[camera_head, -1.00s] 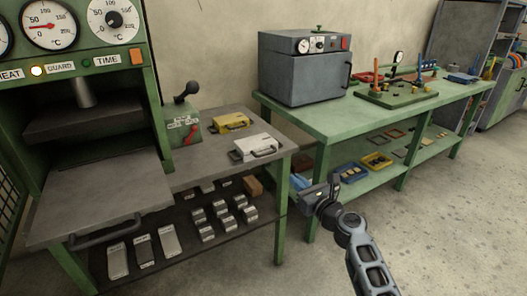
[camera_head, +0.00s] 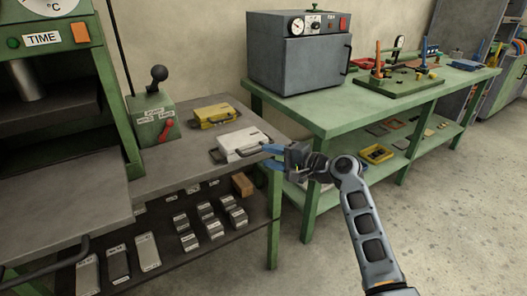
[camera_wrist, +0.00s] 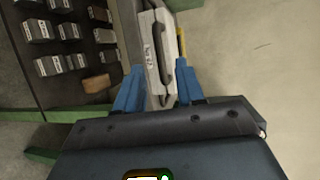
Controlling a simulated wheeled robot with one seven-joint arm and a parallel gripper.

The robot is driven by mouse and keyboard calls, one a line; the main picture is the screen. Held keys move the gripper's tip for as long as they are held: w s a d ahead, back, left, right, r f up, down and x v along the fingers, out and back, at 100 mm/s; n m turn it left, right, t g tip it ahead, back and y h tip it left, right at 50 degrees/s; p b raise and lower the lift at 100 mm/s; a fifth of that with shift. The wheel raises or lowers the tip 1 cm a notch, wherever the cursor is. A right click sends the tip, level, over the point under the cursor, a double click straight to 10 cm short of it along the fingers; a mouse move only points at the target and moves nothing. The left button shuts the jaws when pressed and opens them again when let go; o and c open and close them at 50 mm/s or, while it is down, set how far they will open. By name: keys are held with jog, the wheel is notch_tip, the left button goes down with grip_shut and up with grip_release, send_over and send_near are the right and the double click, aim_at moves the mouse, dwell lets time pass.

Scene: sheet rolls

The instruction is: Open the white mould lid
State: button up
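The white mould (camera_head: 240,144) lies on the grey side table beside the press, with a dark handle on its front; its lid looks closed. It also shows in the wrist view (camera_wrist: 150,57), with the handle (camera_wrist: 158,45) along it. My gripper (camera_head: 268,157) is at the mould's right end, near the table edge. In the wrist view its two blue fingers (camera_wrist: 159,80) are apart, with the near end of the mould between or just beyond them. I cannot tell whether they touch it.
A yellow mould (camera_head: 213,116) lies just behind the white one. A control box (camera_head: 152,122) with levers stands to the left. Small metal blocks (camera_head: 210,218) fill the lower shelf. A green bench (camera_head: 330,115) with a grey oven (camera_head: 299,52) stands at the right.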

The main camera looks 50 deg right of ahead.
aim_at(255, 153)
jog(key=shift+x, duration=3.15)
grip_shut()
